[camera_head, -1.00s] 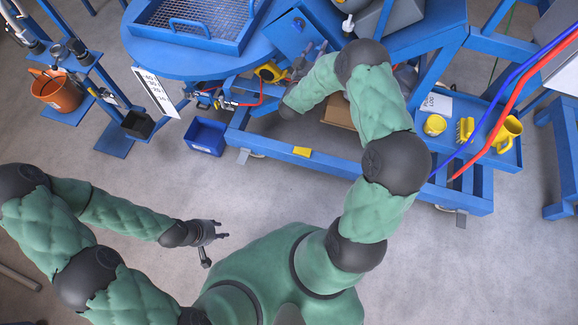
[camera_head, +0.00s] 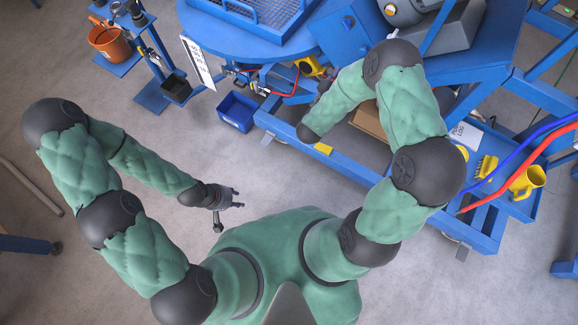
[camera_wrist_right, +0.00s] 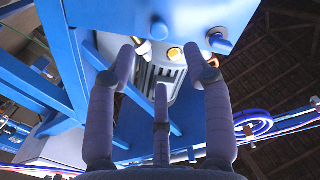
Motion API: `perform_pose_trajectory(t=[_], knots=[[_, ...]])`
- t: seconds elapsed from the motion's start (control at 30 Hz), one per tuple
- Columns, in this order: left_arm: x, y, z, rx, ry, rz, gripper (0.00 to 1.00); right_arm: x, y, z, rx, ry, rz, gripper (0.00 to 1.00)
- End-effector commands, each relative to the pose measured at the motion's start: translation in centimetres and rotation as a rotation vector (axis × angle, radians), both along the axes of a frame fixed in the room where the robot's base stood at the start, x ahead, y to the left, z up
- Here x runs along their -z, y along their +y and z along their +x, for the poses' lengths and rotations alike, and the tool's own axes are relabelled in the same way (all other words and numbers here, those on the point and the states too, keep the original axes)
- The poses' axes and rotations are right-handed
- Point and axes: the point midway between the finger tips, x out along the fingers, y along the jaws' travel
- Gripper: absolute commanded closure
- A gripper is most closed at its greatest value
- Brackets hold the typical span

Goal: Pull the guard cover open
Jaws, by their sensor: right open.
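A blue framed mesh panel with a bar handle (camera_head: 238,13) lies at the top of the head view, on a round blue table; it may be the guard cover, but I cannot tell for sure. My left gripper (camera_head: 238,198) is open and empty over the bare floor, well away from the machine. My right gripper is mostly hidden behind its own arm in the head view. In the right wrist view my right gripper (camera_wrist_right: 163,62) has its fingers spread and empty, below a blue panel (camera_wrist_right: 200,14) with round knobs and a grey ribbed body.
The round blue table (camera_head: 210,35) stands above a blue base frame (camera_head: 285,125). A blue bin (camera_head: 238,112) sits on the floor and an orange bucket (camera_head: 105,42) on a shelf. Red and blue hoses (camera_head: 530,160) cross at right. Floor near my left arm is clear.

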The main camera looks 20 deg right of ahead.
Motion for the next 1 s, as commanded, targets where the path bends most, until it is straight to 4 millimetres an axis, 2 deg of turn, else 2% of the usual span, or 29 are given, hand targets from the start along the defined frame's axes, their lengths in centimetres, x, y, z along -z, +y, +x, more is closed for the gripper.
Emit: perform_pose_trajectory(t=[0.23,0.47,0.73,1.0], knots=[[-0.7,0.0,0.0,0.0,0.0,0.0,0.6,3.4,2.3,1.4,-0.131,0.107,0.141,0.49],[-1.3,0.0,0.0,0.0,0.0,0.0,0.6,6.8,5.3,1.6,-0.25,0.226,0.281,0.49],[-2.0,0.0,0.0,0.0,0.0,0.0,0.6,10.3,9.2,0.4,-0.374,0.375,0.435,0.49],[-2.7,0.0,0.0,0.0,0.0,0.0,0.6,13.2,13.0,-2.0,-0.477,0.529,0.578,0.49]])
